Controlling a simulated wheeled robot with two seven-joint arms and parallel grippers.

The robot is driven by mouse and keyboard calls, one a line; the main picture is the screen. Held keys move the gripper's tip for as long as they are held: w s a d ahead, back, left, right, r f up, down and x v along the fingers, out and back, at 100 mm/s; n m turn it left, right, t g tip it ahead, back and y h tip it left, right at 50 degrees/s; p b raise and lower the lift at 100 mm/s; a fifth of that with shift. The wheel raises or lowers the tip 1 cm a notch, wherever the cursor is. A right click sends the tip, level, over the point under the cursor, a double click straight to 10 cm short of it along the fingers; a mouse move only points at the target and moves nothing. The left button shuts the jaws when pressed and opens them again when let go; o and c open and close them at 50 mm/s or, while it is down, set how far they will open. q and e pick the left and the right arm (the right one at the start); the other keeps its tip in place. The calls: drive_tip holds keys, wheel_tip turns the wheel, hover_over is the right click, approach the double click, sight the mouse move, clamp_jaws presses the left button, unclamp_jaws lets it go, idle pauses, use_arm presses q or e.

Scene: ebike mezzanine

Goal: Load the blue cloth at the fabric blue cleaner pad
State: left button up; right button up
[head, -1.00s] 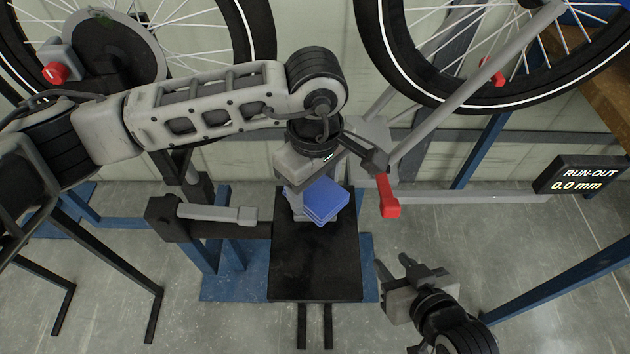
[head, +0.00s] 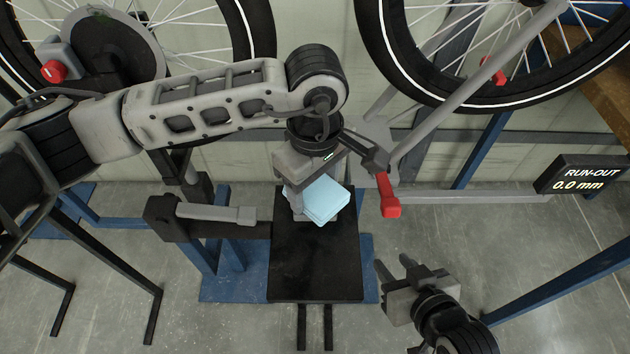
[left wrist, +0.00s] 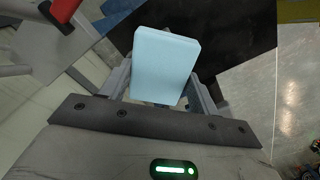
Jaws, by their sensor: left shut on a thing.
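A folded cloth (head: 322,202), now pale light blue, is in my left gripper (head: 301,203) above the far end of a black rectangular plate (head: 315,265). In the left wrist view the cloth (left wrist: 165,62) stands as a flat block between the two fingers of my left gripper (left wrist: 160,95), which is shut on it. I cannot tell whether the cloth touches the plate. I cannot make out a separate cleaner pad. My right gripper (head: 394,266) is open and empty, to the right of the plate.
A bike stand with a grey handle (head: 215,213) is left of the plate. A red-tipped lever (head: 388,195) is close on the right. Two bicycle wheels hang behind. A run-out display (head: 580,178) is at the right. Blue frame legs cross the floor.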

sight(315, 188)
use_arm(q)
drive_tip(key=shift+f, duration=0.1)
idle(0.3)
drive_tip(key=shift+s, duration=0.1)
idle(0.5)
drive_tip(key=shift+r+p, duration=1.2)
drive_tip(key=shift+r, duration=2.35)
